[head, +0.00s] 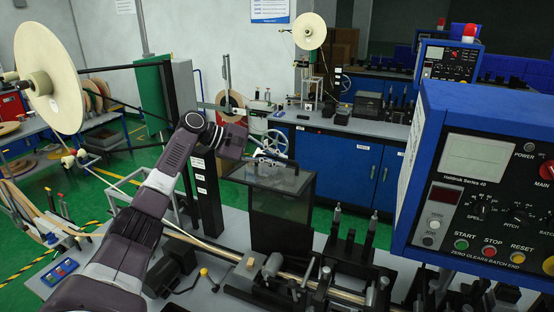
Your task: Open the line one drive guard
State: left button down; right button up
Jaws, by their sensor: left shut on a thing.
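My left arm reaches in from the lower left. My left gripper (262,160) is at the guard's far top edge, shut on what looks like its handle. The gripper hides most of the handle, and the exact contact is too small to tell. My right gripper is not in view.
A blue control box (480,185) stands close on the right. Black tooling and a rod (330,292) fill the bench front. A large white tape reel (50,78) hangs at the left. A blue cabinet bench (350,165) is behind, with green floor between.

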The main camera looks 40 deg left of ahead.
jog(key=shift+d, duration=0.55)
pick_arm(q)
jog(key=c, duration=2.3)
grip_release()
jog(key=shift+w+d, duration=0.1)
jog(key=shift+c, duration=0.2)
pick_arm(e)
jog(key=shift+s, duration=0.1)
pick_arm(q)
jog(key=shift+s+a+r, duration=0.2)
jog(key=shift+s+a, duration=0.15)
jog(key=v, duration=1.1)
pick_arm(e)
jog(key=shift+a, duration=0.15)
